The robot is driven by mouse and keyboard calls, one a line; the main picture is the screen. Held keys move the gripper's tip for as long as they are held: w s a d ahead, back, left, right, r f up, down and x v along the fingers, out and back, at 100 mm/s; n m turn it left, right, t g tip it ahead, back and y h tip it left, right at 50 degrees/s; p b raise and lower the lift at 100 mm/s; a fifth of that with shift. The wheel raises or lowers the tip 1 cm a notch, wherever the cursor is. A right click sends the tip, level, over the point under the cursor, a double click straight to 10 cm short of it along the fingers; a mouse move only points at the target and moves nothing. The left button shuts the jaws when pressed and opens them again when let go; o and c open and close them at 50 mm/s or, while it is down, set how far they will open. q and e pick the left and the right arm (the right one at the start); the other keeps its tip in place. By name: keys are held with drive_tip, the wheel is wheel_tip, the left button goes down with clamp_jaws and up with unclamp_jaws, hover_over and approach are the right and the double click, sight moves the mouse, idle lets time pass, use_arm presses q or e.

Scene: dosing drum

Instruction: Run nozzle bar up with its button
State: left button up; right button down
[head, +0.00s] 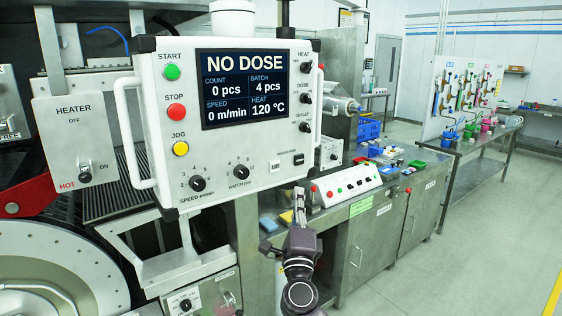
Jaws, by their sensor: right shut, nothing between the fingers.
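The control panel (225,180) is a white box with a dark screen (242,88) reading NO DOSE. At its lower right sit a small white button (275,167) and a small black button (298,159), under a label too small to read. I cannot tell which of these is the nozzle bar button, and I cannot make out the nozzle bar itself. My right gripper (299,192) is shut and empty, pointing up just below the black button, by the panel's lower right corner. Whether it touches the panel is unclear. My left gripper is not in view.
Green START, red STOP and yellow JOG (180,149) buttons line the panel's left side, beside a white handle (132,133). A second button box (345,186) stands on the steel cabinet (400,215) to the right. The floor (460,270) at right is clear.

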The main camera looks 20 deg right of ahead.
sight(275, 166)
drive_tip(key=r, duration=0.1)
drive_tip(key=r+m, duration=0.1)
drive_tip(key=d+r, duration=0.1)
drive_tip(key=shift+s+r+m+h, duration=0.25)
drive_tip(key=shift+r+m+h, duration=0.1)
drive_tip(key=shift+m+h, duration=0.05)
drive_tip(key=shift+a, duration=0.1)
drive_tip(key=shift+w+a+b, duration=0.5)
drive_tip(key=shift+w+b, duration=0.55)
drive_tip(key=shift+w, duration=0.35)
drive_tip(key=shift+w+a+b, duration=0.5)
drive_tip(key=shift+w+b, duration=0.55)
drive_tip(key=shift+w, duration=0.3)
drive_tip(key=shift+w+a+b, duration=0.5)
drive_tip(key=shift+w+b, duration=0.55)
drive_tip(key=shift+w, duration=0.35)
drive_tip(key=shift+w, duration=0.1)
drive_tip(key=shift+w+a, duration=0.15)
drive_tip(key=shift+w, duration=0.15)
